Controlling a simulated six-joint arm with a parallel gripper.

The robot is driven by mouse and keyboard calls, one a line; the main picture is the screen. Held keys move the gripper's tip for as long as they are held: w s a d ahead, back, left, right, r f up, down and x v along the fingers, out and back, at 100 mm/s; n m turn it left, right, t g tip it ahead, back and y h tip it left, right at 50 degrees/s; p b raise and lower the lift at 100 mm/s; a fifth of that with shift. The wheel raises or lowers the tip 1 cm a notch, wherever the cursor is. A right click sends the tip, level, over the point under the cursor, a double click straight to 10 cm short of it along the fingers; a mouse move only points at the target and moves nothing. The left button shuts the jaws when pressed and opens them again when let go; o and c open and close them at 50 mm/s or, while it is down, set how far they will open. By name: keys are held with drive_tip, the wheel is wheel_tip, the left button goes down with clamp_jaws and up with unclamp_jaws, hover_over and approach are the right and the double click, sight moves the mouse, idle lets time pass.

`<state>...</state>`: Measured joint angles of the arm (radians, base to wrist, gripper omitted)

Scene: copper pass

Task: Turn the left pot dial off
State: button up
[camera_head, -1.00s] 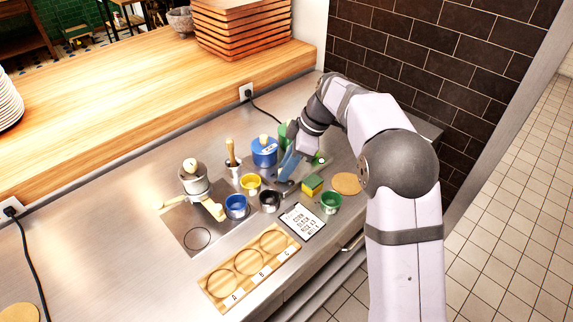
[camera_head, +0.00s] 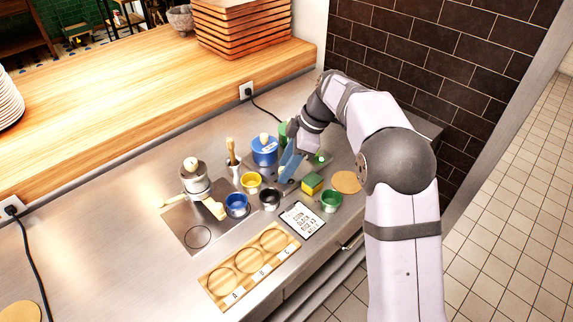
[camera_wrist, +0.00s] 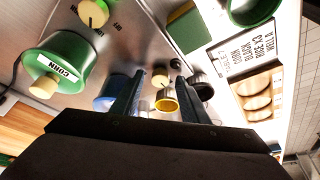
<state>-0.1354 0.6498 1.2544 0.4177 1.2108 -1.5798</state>
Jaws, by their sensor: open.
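The left pot is blue with a lid (camera_head: 265,150). Part of its blue side shows in the wrist view behind a finger (camera_wrist: 106,98). In the head view the dial is largely hidden by the blue fingers. My gripper (camera_head: 288,170) is open and empty, pointing down over the plate in front of the pots. It also shows in the wrist view (camera_wrist: 160,84). I cannot tell whether the fingers touch the dial. Its pointer is too small to read.
A green pot labelled CORN (camera_wrist: 57,62) stands beside another cream dial (camera_wrist: 92,12) with OFF printed near it. A yellow cup (camera_head: 251,182), a dark cup (camera_head: 270,199), a green cup (camera_head: 330,202) and a green-yellow sponge (camera_head: 312,183) stand close by.

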sight(297, 176)
drive_tip(key=shift+r, duration=0.15)
drive_tip(key=v, duration=0.7)
drive_tip(key=shift+b, duration=0.35)
drive_tip(key=s+d+f+m+h+p, duration=0.1)
drive_tip(key=s+d+m, duration=0.1)
drive_tip(key=s+m, duration=0.1)
drive_tip(key=s+d+f+m+p, duration=0.1)
drive_tip(key=s+d+m, duration=0.2)
drive_tip(key=s, duration=0.1)
drive_tip(key=s+d+f+m+h+p, duration=0.1)
drive_tip(key=s+d+m, duration=0.2)
drive_tip(key=s, duration=0.1)
drive_tip(key=shift+s+f+m+h, duration=0.3)
drive_tip(key=shift+f+m, duration=0.05)
drive_tip(key=shift+m, duration=0.05)
drive_tip(key=s+d+f+m+h+p, duration=0.1)
drive_tip(key=s+d+f+m, duration=0.2)
drive_tip(key=s, duration=0.5)
drive_tip(key=s+d+f+m+h+p, duration=0.1)
drive_tip(key=s+d+f+m, duration=0.1)
drive_tip(key=s+m, duration=0.3)
drive_tip(key=s, duration=0.3)
drive_tip(key=shift+s+d+f, duration=0.25)
drive_tip(key=shift+d+f, duration=0.15)
idle(1.0)
